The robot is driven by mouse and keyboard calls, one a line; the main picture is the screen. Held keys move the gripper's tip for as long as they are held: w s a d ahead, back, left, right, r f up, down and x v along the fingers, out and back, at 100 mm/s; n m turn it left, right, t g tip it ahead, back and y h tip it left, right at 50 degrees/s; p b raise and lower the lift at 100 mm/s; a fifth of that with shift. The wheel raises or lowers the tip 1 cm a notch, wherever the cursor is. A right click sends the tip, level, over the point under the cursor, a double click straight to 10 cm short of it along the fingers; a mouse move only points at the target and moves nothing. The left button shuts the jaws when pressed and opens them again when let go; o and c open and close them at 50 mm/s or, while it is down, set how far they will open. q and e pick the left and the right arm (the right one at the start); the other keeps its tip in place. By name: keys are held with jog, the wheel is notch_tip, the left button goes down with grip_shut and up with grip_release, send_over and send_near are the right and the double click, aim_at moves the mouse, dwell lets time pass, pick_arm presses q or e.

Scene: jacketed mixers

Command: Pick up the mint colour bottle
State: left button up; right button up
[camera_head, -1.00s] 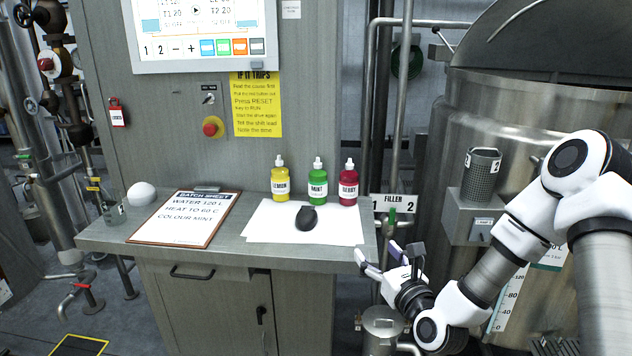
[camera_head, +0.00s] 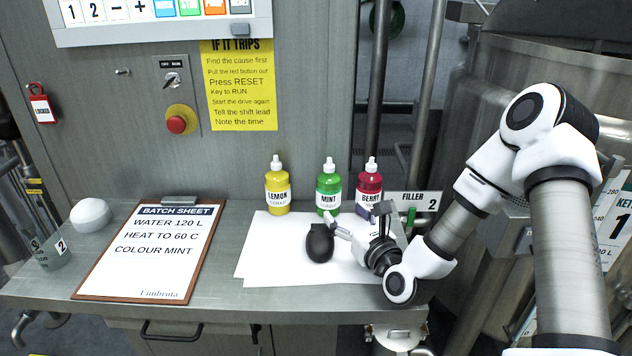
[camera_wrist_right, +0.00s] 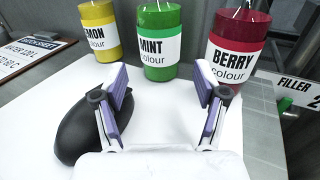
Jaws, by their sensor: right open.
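The mint colour bottle (camera_head: 328,188) is green with a white label and white cap. It stands upright between the yellow lemon bottle (camera_head: 278,187) and the red berry bottle (camera_head: 369,188) at the back of the counter. My right gripper (camera_head: 352,212) is over the white paper, in front of the mint and berry bottles. In the right wrist view its fingers (camera_wrist_right: 163,104) are open and empty, with the mint bottle (camera_wrist_right: 159,45) beyond the gap between them, apart from the pads. My left gripper is not in view.
A black mouse-shaped object (camera_head: 320,243) lies on the paper (camera_head: 262,262), close to my right gripper's left finger. A batch sheet clipboard (camera_head: 150,250) lies left of it. A control panel (camera_head: 120,130) rises behind. A filler sign (camera_head: 414,201) stands at the right edge.

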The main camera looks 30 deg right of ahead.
aim_at(334, 200)
jog(key=shift+w, duration=0.4)
jog(key=shift+w+d+r+p, duration=0.1)
jog(key=shift+w+r+p, duration=0.2)
jog(key=shift+w, duration=0.2)
jog(key=shift+w+d+r+p, duration=0.1)
jog(key=shift+w+r+p, duration=0.05)
jog(key=shift+w+p, duration=0.3)
jog(key=w, duration=0.3)
jog(key=w+p, duration=0.1)
jog(key=shift+w+d+f, duration=0.15)
jog(key=shift+w+f, duration=0.1)
jog(key=shift+w, duration=0.15)
jog(key=shift+w+f, duration=0.1)
jog(key=shift+w, duration=0.05)
jog(key=shift+s, duration=0.2)
jog(key=shift+c, duration=1)
jog(key=shift+s, duration=0.1)
jog(key=c, duration=0.9)
